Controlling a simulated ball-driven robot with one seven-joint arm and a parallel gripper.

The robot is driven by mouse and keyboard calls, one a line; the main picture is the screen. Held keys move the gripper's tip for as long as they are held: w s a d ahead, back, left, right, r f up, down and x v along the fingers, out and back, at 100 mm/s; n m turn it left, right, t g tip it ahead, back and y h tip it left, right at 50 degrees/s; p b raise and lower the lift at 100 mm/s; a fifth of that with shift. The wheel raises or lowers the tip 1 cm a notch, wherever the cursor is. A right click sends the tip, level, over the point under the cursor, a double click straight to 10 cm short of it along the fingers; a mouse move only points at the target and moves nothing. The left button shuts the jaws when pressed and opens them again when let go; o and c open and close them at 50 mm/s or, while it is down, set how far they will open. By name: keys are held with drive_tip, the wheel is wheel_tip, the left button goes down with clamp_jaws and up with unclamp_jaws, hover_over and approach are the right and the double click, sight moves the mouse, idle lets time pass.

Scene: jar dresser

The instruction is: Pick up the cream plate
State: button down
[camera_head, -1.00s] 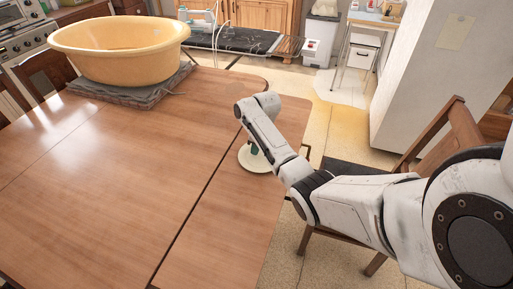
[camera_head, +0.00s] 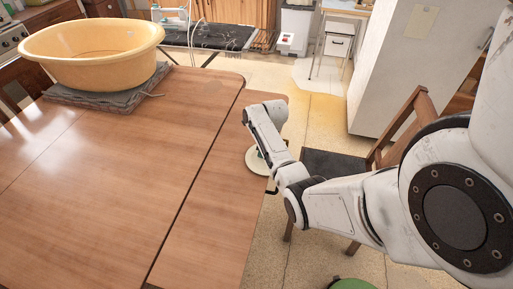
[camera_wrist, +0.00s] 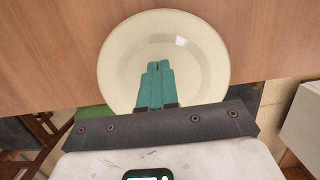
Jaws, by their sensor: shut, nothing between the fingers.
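The cream plate (camera_wrist: 210,55) is round and lies flat on the wooden table at its edge, in the upper middle of the wrist view. Its lower rim reaches the table edge and seems to overhang it slightly. In the head view the plate (camera_head: 253,161) is at the table's right edge, partly hidden behind my arm. My gripper (camera_wrist: 157,66) has teal fingers that are shut and empty. They appear over the plate's near half, pointing towards its middle. The gap in height between fingertips and plate cannot be told.
A yellow tub (camera_head: 90,52) stands on a grey folded cloth (camera_head: 105,97) at the table's far left. The wooden table (camera_head: 110,180) is otherwise clear. A green round object (camera_head: 351,284) shows at the bottom edge.

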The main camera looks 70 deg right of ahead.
drive_tip(key=shift+s+a+f, duration=0.3)
drive_tip(key=shift+s+f, duration=0.15)
drive_tip(key=shift+f, duration=0.1)
drive_tip(key=shift+d+r+p, duration=0.1)
drive_tip(key=shift+r+p, duration=0.75)
drive_tip(key=shift+p, duration=0.15)
